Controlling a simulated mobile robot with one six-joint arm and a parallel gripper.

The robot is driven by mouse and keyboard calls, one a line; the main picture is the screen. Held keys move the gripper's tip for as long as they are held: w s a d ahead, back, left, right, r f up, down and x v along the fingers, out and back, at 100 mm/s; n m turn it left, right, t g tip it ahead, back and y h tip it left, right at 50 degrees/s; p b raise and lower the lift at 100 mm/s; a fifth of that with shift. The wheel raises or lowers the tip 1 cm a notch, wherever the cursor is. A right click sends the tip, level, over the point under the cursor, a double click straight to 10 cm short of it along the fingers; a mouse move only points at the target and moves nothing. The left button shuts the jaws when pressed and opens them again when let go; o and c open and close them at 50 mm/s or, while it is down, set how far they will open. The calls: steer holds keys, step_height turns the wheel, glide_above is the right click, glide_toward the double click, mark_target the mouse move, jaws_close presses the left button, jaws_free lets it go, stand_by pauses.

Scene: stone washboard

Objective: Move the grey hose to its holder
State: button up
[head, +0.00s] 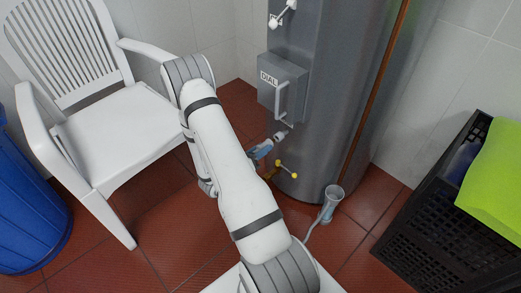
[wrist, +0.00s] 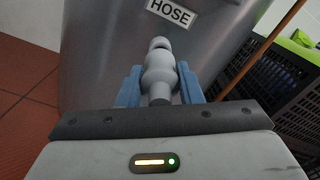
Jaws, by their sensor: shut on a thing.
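My gripper (head: 262,150) is low in front of the grey metal tank (head: 330,100), with its blue fingers pointing toward it. In the wrist view, my gripper (wrist: 160,92) is shut on a rounded grey piece, the end of the grey hose (wrist: 159,62). This grey end also shows in the head view (head: 281,135), beside the tank wall. I cannot tell if it touches the tank. A "HOSE" label (wrist: 171,13) is on the tank just beyond it.
A grey "DIAL" box (head: 282,85) with a handle sticks out above my gripper. A yellow-tipped valve handle (head: 287,170) is just below it. A white chair (head: 115,130) stands left, a black crate (head: 440,230) right. The red tiled floor (head: 165,235) is partly clear.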

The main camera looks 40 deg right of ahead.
steer(key=shift+w+d, duration=0.1)
steer(key=shift+d, duration=1.4)
steer(key=o, duration=1.3)
steer(key=shift+c, duration=0.2)
steer(key=a+p, duration=0.2)
steer(key=a, duration=0.5)
steer(key=shift+s+a, duration=0.25)
steer(key=shift+a, duration=0.15)
